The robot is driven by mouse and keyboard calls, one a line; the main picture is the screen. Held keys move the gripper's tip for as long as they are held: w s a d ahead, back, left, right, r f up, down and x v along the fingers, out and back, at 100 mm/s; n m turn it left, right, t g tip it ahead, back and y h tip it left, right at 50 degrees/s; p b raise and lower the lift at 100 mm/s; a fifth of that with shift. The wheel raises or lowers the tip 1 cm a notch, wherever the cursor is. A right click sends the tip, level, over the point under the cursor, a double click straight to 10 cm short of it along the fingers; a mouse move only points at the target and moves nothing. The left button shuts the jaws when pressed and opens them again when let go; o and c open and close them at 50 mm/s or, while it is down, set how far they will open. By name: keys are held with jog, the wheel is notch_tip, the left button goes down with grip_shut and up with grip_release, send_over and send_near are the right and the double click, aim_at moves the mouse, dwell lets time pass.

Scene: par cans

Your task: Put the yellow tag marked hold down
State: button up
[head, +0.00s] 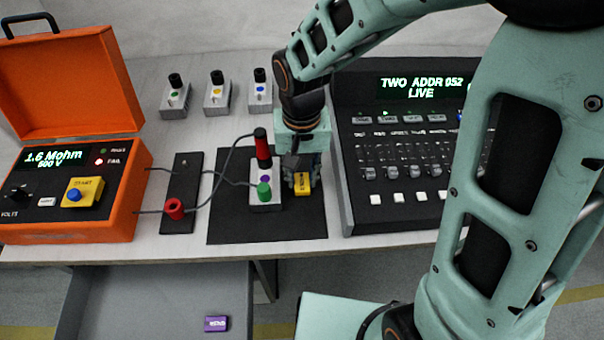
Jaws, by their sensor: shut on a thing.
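The yellow tag (303,183) is between the fingers of my gripper (302,180), at the right part of the black mat (228,226). My gripper is shut on it and points down. The tag is low, at or just above the mat; I cannot tell whether it touches. Its marking is too small to read.
An orange tester (125,210) reading 1.6 Mohm, FAIL stands at left. A black strip (182,192) with a red terminal and cables lies beside the mat. A lighting console (360,200) stands close right. Several grey blocks (216,95) stand behind. A purple tag (216,323) lies in the open drawer below.

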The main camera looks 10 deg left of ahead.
aim_at(302, 180)
jog(key=o, duration=0.7)
jog(key=shift+c, duration=0.2)
notch_tip(302, 180, up, 12)
jog(key=p, duration=0.2)
jog(key=shift+r, duration=0.15)
